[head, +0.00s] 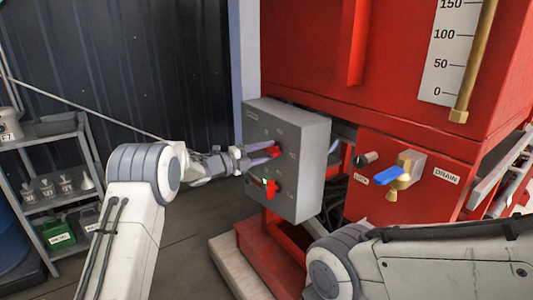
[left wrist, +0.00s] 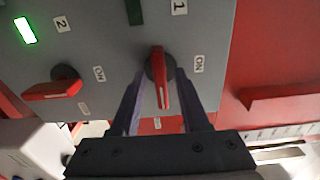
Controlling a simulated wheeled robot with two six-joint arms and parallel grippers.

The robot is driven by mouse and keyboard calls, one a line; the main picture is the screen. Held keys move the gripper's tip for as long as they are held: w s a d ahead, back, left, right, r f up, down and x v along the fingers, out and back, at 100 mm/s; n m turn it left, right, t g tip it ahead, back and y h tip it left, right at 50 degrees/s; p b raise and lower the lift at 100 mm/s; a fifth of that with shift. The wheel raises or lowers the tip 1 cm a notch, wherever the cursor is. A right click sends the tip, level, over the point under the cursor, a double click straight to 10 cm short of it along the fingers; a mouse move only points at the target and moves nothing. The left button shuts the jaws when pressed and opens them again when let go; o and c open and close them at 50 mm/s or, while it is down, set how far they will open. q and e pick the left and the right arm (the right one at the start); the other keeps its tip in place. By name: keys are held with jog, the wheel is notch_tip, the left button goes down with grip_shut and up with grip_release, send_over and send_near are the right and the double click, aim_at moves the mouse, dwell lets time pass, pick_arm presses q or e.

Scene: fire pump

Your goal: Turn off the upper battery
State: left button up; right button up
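A grey battery box (head: 309,165) on the red pump frame carries two red rotary switches, one above the other. My left gripper (head: 277,150) is at the upper switch (head: 276,153). In the left wrist view, the upper switch (left wrist: 161,80), by the label 1, lies between the two open fingers (left wrist: 163,100), with gaps at both sides. Its handle points down in that picture, toward a small blurred label, and the lamp (left wrist: 134,12) by it is dark. My right gripper is out of view.
A blue-handled drain valve (head: 390,176) and a brass pipe (head: 475,60) are to the right of the box. A grey shelf (head: 50,190) with containers stands at the left. My right forearm (head: 440,265) crosses the lower right. Floor is open below the left gripper.

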pick_arm(q)
jog(key=shift+s, duration=0.1)
jog(key=b+v, duration=0.1)
jog(key=v, duration=0.9)
jog(key=shift+a, duration=0.15)
jog(key=d+r+n+t+y, duration=0.2)
jog(key=d+n+y, duration=0.2)
jog(key=d+n, duration=0.2)
jog(key=s+d+f+n+g+y, duration=0.1)
jog(key=s+d+f+n+y, duration=0.2)
jog(key=s+n+y, duration=0.4)
jog(key=s+f+n+g+y, duration=0.1)
jog(key=s+f+n+g, duration=0.25)
jog(key=s, duration=0.95)
jog(key=s+a+f+n+g+y, duration=0.1)
jog(key=s+f+n+g, duration=0.3)
jog(key=s, duration=1)
jog(key=s+f+n+g, duration=0.15)
jog(key=s+g, duration=0.35)
jog(key=s, duration=0.8)
notch_tip(320, 180, up, 13)
jog(key=p, duration=1.2)
jog(key=shift+w+a+f+t+p, duration=0.15)
jog(key=shift+w+f+t+p, duration=0.05)
jog(key=shift+w+t+p, duration=0.2)
